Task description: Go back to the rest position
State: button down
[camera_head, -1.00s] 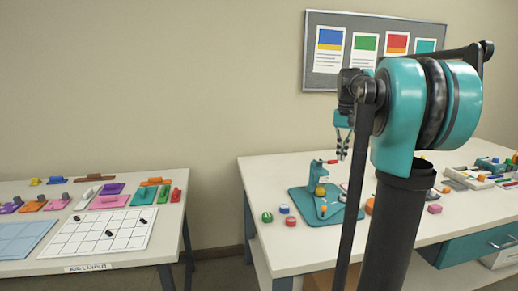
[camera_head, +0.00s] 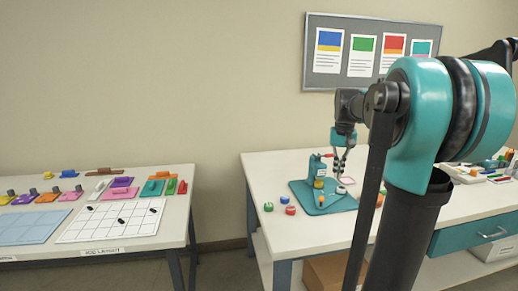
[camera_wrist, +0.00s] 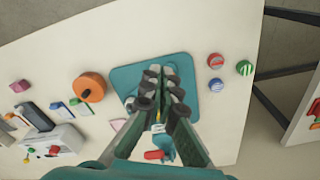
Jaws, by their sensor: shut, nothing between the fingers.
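My gripper (camera_head: 339,164) is shut and empty in the head view. It hangs above the right-hand table (camera_head: 262,190), over or near the teal press (camera_head: 317,171) and its teal base mat (camera_head: 329,203). In the wrist view my gripper (camera_wrist: 163,82) points down over the teal mat (camera_wrist: 203,72), its fingers together and covering part of the mat. A red handle (camera_wrist: 154,155) shows below the fingers there. How high the fingertips are above the mat I cannot tell. My arm hides part of the right-hand table in the head view.
The left table (camera_head: 177,222) holds a white grid sheet (camera_head: 95,228), a blue sheet (camera_head: 30,228) and several coloured blocks. Small round pieces, one green (camera_head: 268,207) and one red (camera_head: 290,210), lie left of the press. An orange round thing (camera_wrist: 90,87) lies beside the mat. A floor gap separates the tables.

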jog(key=s+a+f+n+t, duration=0.1)
jog(key=s+a+f, duration=0.3)
jog(key=s+f, duration=0.7)
jog(key=s+a+f+n+t, duration=0.2)
jog(key=s+a+f, duration=0.2)
jog(key=s+f, duration=0.7)
notch_tip(320, 180, down, 2)
jog(key=shift+a+f, duration=0.15)
jog(key=shift+a, duration=0.15)
